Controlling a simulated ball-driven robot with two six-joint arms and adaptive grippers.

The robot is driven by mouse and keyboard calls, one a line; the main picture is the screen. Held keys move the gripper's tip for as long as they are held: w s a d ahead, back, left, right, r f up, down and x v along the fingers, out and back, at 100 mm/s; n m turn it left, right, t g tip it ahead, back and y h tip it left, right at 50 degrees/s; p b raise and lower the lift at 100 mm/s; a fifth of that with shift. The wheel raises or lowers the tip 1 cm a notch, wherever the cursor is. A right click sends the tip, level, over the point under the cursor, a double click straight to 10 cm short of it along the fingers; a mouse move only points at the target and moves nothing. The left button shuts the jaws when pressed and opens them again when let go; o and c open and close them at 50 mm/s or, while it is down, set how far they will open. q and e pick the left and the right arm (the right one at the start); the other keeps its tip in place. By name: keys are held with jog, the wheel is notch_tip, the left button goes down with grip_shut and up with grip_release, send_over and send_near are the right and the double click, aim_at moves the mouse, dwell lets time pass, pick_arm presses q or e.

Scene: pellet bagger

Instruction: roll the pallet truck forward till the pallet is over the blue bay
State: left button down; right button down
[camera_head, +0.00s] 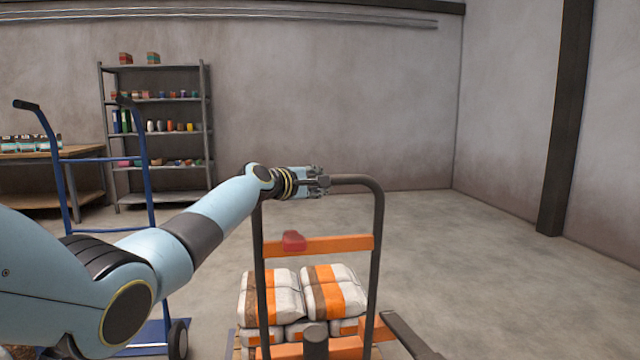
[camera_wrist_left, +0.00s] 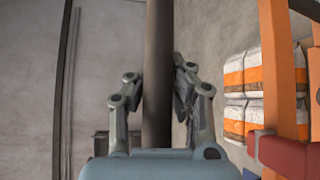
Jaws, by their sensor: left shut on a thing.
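The pallet truck's dark handle frame (camera_head: 380,240) with its orange crossbar (camera_head: 340,245) stands upright in front of me. A red part (camera_head: 293,241) sits on the crossbar. White and orange bags (camera_head: 335,290) lie stacked behind the frame; they hide nearly all of the pallet (camera_head: 236,345). My left gripper (camera_head: 322,183) is shut on the top bar of the handle. The left wrist view shows the dark bar (camera_wrist_left: 158,70) between its two fingers (camera_wrist_left: 155,95). My right gripper is not in view. I see no blue bay in these frames.
A blue hand truck (camera_head: 148,180) stands at the left beside my arm. Metal shelving (camera_head: 205,130) and a wooden table (camera_head: 85,152) are along the back wall. A dark pillar (camera_head: 565,130) stands at the right. The grey floor (camera_head: 480,250) at the right is clear.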

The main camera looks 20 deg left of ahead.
pick_arm(q)
jog(key=shift+w+r, duration=0.1)
jog(key=shift+r, duration=0.5)
jog(key=c, duration=1.1)
grip_release()
jog(key=shift+s+f, duration=0.2)
jog(key=shift+s+f, duration=0.1)
jog(key=shift+s, duration=0.3)
jog(key=v, duration=1.1)
jog(key=shift+a, duration=0.1)
jog(key=shift+s, duration=0.1)
